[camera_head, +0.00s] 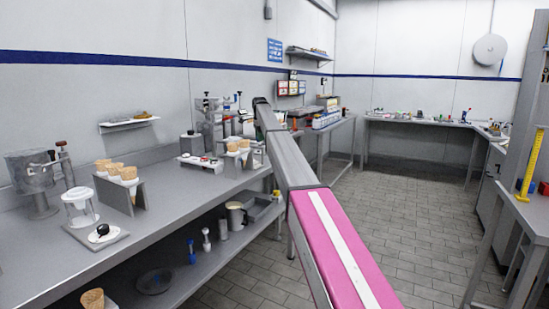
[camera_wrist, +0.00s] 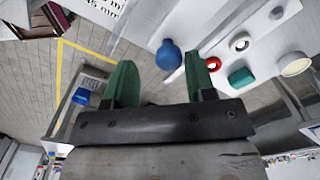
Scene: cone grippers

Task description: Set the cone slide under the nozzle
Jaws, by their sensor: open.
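I cannot tell for certain which part is the cone slide or the nozzle. On the left of the bench in the head view, a white stand (camera_head: 78,205) rises from a grey base plate with a black knob (camera_head: 102,231). A grey crank machine (camera_head: 32,180) stands behind it. Cones (camera_head: 128,174) sit in a grey holder (camera_head: 122,194) beside the stand. In the wrist view my gripper (camera_wrist: 159,65) is open, its green fingers apart with nothing held.
A second cone holder (camera_head: 240,162) and a plate with red and black knobs (camera_head: 202,162) are farther along the bench (camera_head: 165,198). A lower shelf (camera_head: 205,266) holds a pot (camera_head: 237,215) and tools. The tiled floor (camera_head: 390,215) right of my arm is clear.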

